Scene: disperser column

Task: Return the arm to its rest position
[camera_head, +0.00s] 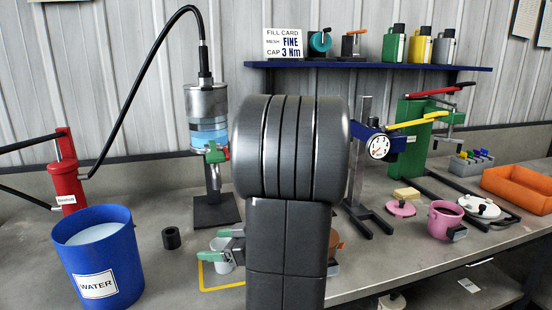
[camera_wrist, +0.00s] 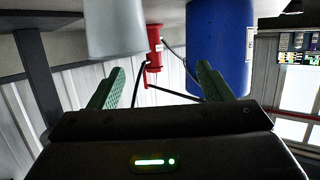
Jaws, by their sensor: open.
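My dark arm stands in the middle of the head view and hides part of the bench behind it. My gripper (camera_wrist: 159,70) has green fingers, which are spread apart in the wrist view with nothing held between them. In the head view the green fingers (camera_head: 221,244) show low, just left of the arm, close to a pale cup (camera_head: 222,266). The pale cup also shows in the wrist view (camera_wrist: 115,30), where the scene is upside down. I cannot tell whether a finger touches it.
A blue water bucket (camera_head: 112,262), a red pump (camera_head: 66,180) and a black ring (camera_head: 171,238) are at left. The disperser column (camera_head: 207,105) stands behind. A gauge stand (camera_head: 360,165), green press (camera_head: 412,140), pink pot (camera_head: 444,219) and orange tray (camera_head: 520,187) are at right.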

